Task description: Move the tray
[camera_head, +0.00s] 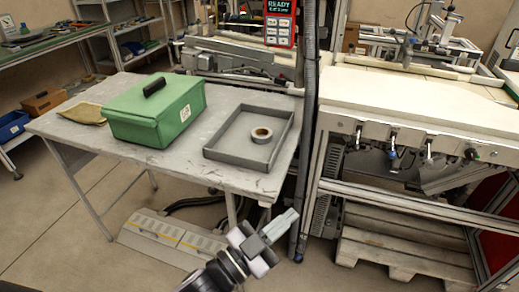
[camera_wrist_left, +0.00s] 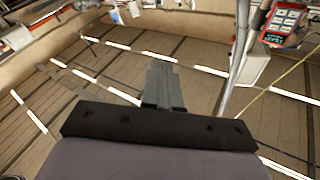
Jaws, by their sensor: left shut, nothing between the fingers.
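A grey shallow rectangular tray (camera_head: 222,156) lies on the right part of the grey table (camera_head: 75,127) in the head view. A roll of tape (camera_head: 261,135) rests inside it, toward its far middle. My left gripper (camera_head: 287,219) is shut and empty, in front of and below the table's front right corner, well apart from the tray. In the left wrist view my left gripper's fingers (camera_wrist_left: 163,82) are together and point toward the ceiling side of the room. The tray is not in the wrist view. My right gripper is not in view.
A green lidded box (camera_head: 157,120) with a black handle stands left of the tray, and a tan cloth (camera_head: 84,113) lies at the table's left. A dark upright post (camera_head: 309,110) stands close to the table's right edge. A white-topped workbench (camera_head: 415,95) is beyond it.

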